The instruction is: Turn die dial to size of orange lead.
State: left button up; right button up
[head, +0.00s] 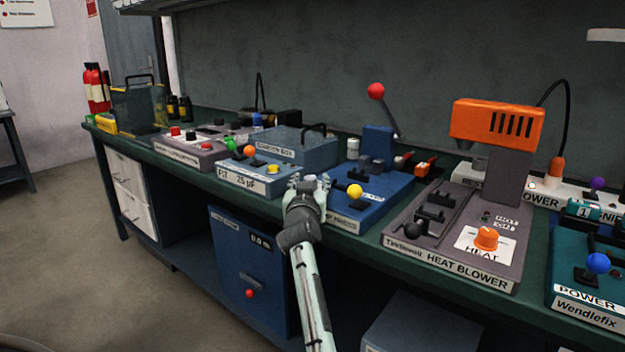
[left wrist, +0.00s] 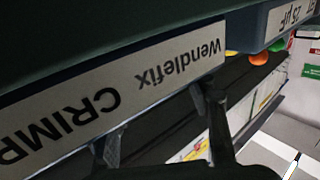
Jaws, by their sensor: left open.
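The blue crimp press (head: 390,190) stands on the bench with a red-ball lever (head: 376,91) raised at its back and a yellow ball knob (head: 354,191) at its front left. Its label, reading Wendlefix CRIMP, shows upside down in the left wrist view (left wrist: 150,85). An orange-ended lead (head: 424,168) lies right of the press beside a red one (head: 402,159). I cannot make out the die dial for certain. My left gripper (head: 308,183) is open at the front left corner of the press; its fingers (left wrist: 165,140) show near the label. My right gripper is out of view.
The heat blower (head: 460,230) with an orange knob stands right of the press. A blue box marked 25 uF (head: 255,178) with orange and yellow knobs is close on the left. A teal power unit (head: 590,285) is at the far right. Below the bench is a blue cabinet (head: 250,270).

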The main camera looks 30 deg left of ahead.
pick_arm(q)
jog(key=shift+w+a, duration=0.1)
jog(key=shift+r, duration=0.1)
grip_shut()
dwell(0.3)
